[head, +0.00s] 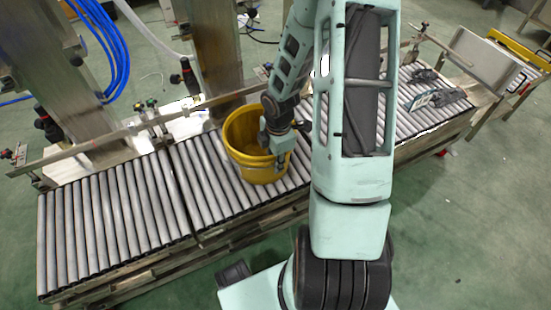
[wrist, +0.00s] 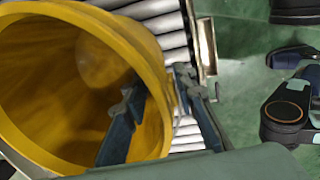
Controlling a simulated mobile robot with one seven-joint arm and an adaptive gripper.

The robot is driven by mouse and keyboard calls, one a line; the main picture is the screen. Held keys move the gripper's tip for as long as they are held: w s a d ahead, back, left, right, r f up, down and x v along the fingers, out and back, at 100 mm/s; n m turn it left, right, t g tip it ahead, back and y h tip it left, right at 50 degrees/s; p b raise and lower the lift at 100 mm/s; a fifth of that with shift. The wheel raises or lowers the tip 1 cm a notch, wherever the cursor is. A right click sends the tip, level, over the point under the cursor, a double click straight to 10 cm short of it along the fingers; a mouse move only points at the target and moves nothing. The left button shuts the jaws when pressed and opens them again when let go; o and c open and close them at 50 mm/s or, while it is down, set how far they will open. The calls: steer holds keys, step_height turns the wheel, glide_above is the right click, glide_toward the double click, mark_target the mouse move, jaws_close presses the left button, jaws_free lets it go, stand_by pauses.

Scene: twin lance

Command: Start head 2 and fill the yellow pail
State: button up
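The yellow pail (head: 242,130) stands upright on the roller conveyor (head: 110,220), and its inside looks empty. My gripper (head: 280,158) is at the pail's near right side. In the wrist view my gripper (wrist: 158,88) straddles the pail's rim, with one finger inside the yellow pail (wrist: 90,18) and the other outside. The fingers are spread, with a gap showing between the inner finger and the wall. Two steel filling columns stand behind the conveyor: one at left (head: 75,75) with blue hoses, one nearer the pail (head: 203,50). Their numbers are not readable.
A steel guide rail (head: 75,150) with small clamps runs along the conveyor's far side. Dark tools (head: 435,92) lie on the right section of rollers. A white panelled unit (head: 495,65) stands beyond it. My arm hides part of the conveyor. The left rollers are clear.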

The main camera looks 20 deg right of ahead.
steer(key=shift+c, duration=0.2)
jaws_close()
steer(key=shift+w, duration=0.15)
steer(key=w+p, duration=0.2)
steer(key=w, duration=0.7)
steer(key=shift+w+p, duration=0.2)
steer(key=shift+p, duration=0.15)
stand_by(0.4)
steer(key=shift+o, duration=0.2)
jaws_free()
steer(key=shift+s, duration=0.1)
step_height(320, 180, up, 12)
steer(key=s, duration=0.1)
